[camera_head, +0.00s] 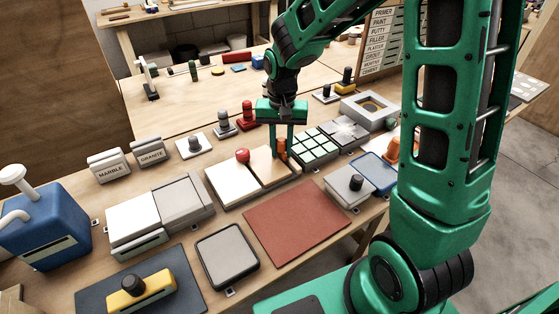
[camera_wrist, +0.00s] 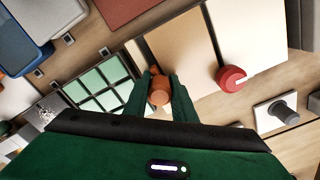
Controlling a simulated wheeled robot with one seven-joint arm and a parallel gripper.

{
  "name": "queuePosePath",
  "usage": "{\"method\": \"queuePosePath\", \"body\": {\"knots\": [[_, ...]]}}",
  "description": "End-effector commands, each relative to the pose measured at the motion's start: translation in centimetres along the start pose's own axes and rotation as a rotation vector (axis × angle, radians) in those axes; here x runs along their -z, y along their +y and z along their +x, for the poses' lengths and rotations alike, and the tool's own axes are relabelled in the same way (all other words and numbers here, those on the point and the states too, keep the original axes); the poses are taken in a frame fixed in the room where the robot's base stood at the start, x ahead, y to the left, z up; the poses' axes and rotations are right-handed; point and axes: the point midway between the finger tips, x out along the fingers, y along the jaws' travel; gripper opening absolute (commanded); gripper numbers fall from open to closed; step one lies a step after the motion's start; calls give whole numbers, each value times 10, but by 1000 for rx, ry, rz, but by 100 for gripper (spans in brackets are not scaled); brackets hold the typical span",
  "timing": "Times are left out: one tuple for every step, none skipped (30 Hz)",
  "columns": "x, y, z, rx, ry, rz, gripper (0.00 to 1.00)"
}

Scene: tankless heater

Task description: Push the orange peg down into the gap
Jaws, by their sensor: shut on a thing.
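An orange peg (camera_wrist: 160,92) stands between the fingers of my gripper (camera_wrist: 160,100) in the wrist view, and the fingers are shut on it. In the head view my gripper (camera_head: 283,152) points down at the right end of the tan board, with part of the orange peg (camera_head: 281,146) showing beside the fingers. The peg is at the strip between the tan board (camera_head: 268,166) and the green-tiled tray (camera_head: 315,147). The gap itself is hidden by the peg and fingers, so I cannot tell how deep the peg sits.
A red knob (camera_head: 242,155) stands on the boards left of my gripper. A red-brown mat (camera_head: 296,222) lies in front. Behind stand a red-handled tool (camera_head: 247,115) and a grey-knobbed plate (camera_head: 225,129). A grey block with a black knob (camera_head: 351,190) is at the right.

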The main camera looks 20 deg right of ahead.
Motion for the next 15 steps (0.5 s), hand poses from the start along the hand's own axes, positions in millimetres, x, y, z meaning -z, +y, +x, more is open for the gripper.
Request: {"method": "queuePosePath", "body": {"knots": [[0, 0, 1, 0, 0, 0, 0], [0, 0, 1, 0, 0, 0, 0], [0, 0, 1, 0, 0, 0, 0], [0, 0, 2, 0, 0, 0, 0], [0, 0, 2, 0, 0, 0, 0], [0, 0, 1, 0, 0, 0, 0], [0, 0, 1, 0, 0, 0, 0], [0, 0, 1, 0, 0, 0, 0], [0, 0, 0, 0, 1, 0, 0], [0, 0, 0, 0, 1, 0, 0], [0, 0, -1, 0, 1, 0, 0], [0, 0, -2, 1, 1, 0, 0], [0, 0, -3, 1, 2, 0, 0], [0, 0, -4, 1, 2, 0, 0], [0, 0, -5, 1, 2, 0, 0]]}}
